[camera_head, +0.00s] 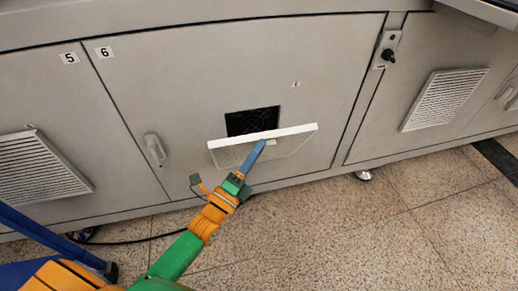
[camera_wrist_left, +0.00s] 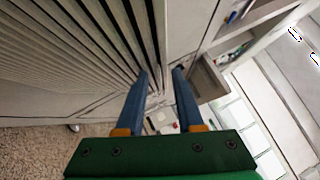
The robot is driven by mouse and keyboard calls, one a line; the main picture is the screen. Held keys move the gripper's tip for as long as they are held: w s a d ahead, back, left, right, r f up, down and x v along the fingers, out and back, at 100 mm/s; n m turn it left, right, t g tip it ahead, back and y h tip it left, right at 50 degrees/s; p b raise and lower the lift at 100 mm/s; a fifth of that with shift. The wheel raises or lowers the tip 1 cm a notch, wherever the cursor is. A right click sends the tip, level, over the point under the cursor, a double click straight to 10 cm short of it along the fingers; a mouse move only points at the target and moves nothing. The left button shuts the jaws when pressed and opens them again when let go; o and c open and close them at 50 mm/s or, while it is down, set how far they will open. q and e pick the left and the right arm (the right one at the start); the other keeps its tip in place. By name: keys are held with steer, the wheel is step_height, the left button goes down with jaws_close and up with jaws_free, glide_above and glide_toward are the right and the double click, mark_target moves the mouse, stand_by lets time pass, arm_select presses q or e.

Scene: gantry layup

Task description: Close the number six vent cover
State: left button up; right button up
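The number six vent cover (camera_head: 290,143) is a pale slatted panel on the grey cabinet door marked 6 (camera_head: 104,52). It is tilted outward, its white top edge standing away from the door, with a dark square opening (camera_head: 252,121) showing above and behind it. My left gripper (camera_head: 260,147) is in front of the cover, its blue fingertips overlapping the cover near its top edge; contact is unclear. My right gripper is not in view.
A door handle (camera_head: 155,149) is left of the cover. Closed vents show on the left door (camera_head: 40,170) and the right door (camera_head: 445,98). A black knob (camera_head: 388,55) is at upper right. A dark cable (camera_head: 150,240) lies on the floor; the speckled floor in front is mostly clear.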

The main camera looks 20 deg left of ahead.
arm_select(q)
steer(key=shift+x, duration=0.85)
jaws_close()
stand_by(0.8)
